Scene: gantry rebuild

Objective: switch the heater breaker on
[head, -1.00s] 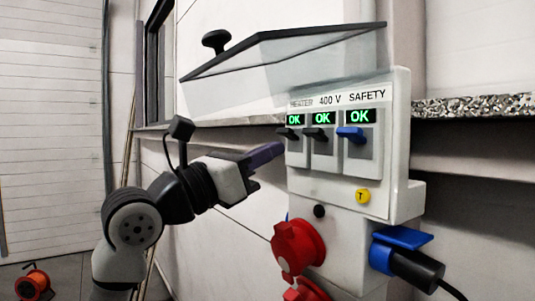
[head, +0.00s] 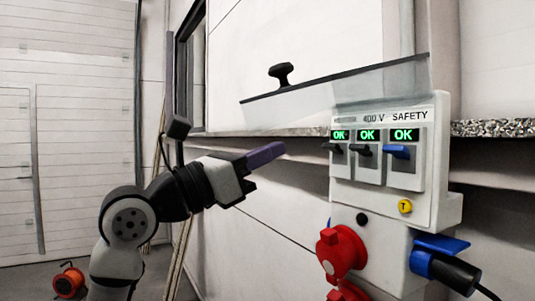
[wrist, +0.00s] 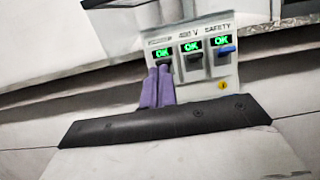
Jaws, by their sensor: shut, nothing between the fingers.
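The heater breaker (head: 334,148) is the leftmost of three on the grey breaker box (head: 385,202). Its black lever sticks out to the left under a green "OK" display. In the wrist view the heater breaker's display (wrist: 162,53) also reads "OK", and the fingertips cover part of its lever. My gripper (head: 282,148) has purple fingers, shut together and empty. In the head view it is left of the heater lever, with a visible gap. In the wrist view my gripper (wrist: 158,70) points up at the heater breaker; contact cannot be told there.
A middle black-lever breaker (head: 364,150) and a blue-lever safety breaker (head: 398,152) stand to the right, both reading "OK". A clear lid (head: 350,84) with a black knob (head: 281,75) is raised above them. Below are a yellow button (head: 405,206), red socket (head: 340,252) and blue plug (head: 440,243).

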